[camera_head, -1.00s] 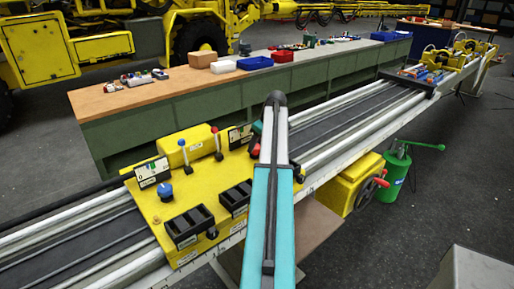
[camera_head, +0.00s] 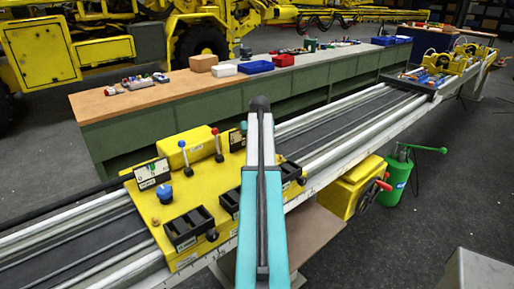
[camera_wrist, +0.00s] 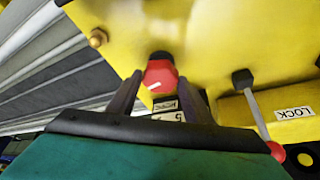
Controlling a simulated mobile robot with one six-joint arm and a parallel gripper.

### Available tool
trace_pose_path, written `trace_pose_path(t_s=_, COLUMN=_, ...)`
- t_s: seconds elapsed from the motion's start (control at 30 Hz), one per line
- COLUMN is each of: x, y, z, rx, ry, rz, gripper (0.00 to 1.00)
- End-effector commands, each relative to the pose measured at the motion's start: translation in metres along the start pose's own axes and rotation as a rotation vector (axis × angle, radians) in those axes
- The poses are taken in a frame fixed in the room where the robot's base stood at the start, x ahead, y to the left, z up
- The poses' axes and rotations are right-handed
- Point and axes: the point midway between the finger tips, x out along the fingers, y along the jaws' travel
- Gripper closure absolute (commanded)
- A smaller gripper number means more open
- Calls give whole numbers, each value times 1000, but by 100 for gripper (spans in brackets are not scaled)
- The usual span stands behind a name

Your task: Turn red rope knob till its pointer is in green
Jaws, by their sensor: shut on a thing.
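The red knob (camera_wrist: 160,76) stands on the yellow console in the wrist view, with a white pointer line on its face. My gripper (camera_wrist: 160,82) is shut on it, one dark finger on each side. A plate with dark markings (camera_wrist: 170,108) lies just below the knob, partly covered by my gripper. I cannot make out a green zone, so where the pointer stands against it cannot be told. In the head view my arm hides the knob and the fingers; the yellow console (camera_head: 150,207) shows beside it.
In the wrist view a lever with a red ball (camera_wrist: 275,149) and a LOCK label (camera_wrist: 295,113) are close on the right. The console also bears a blue knob (camera_head: 165,193), two levers (camera_head: 217,144) and black boxes (camera_head: 190,229). A green bench (camera_head: 130,125) stands behind.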

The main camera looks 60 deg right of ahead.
Motion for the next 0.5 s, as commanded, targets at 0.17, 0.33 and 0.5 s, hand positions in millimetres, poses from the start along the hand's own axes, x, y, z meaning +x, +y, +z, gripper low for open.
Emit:
trace_pose_path(t_s=0.17, x=1, y=-4, z=3, rx=49, ry=-9, rz=13, gripper=77)
trace_pose_path(t_s=0.33, x=1, y=-5, z=3, rx=67, ry=-9, rz=21, gripper=77)
trace_pose_path(t_s=0.5, x=1, y=-5, z=3, rx=69, ry=-9, rz=21, gripper=77)
